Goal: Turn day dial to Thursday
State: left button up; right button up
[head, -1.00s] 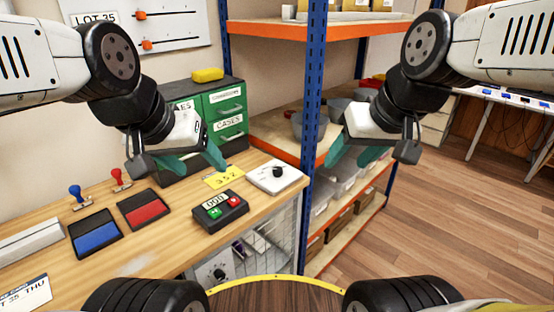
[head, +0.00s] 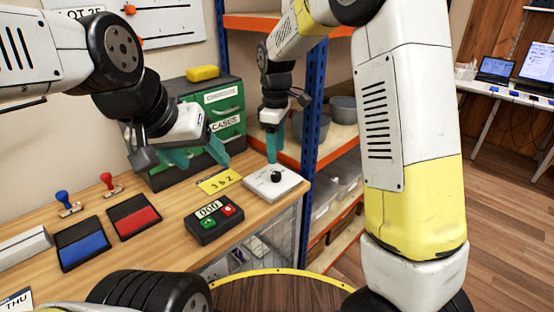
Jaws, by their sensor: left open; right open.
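A white square plate (head: 262,190) with a black round knob (head: 277,177) lies at the right end of the wooden bench; it looks like the day dial. Its markings are too small to read, so I cannot tell which day it points to. My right gripper (head: 272,158) points down just behind and above the knob, apart from it. Its fingers are seen edge-on and hold nothing visible. My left gripper (head: 199,156) is open and empty in front of the green drawers, left of the dial.
A counter box (head: 203,233) with green and red buttons and a yellow card (head: 220,181) lie left of the dial. Blue (head: 84,243) and red (head: 134,216) ink pads, two stamps and a green drawer cabinet (head: 229,99) are further left. A blue shelf post (head: 312,120) stands close right.

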aim_at(276, 173)
notch_tip(276, 173, down, 8)
jog(key=shift+r, duration=0.25)
grip_shut()
dwell(0.3)
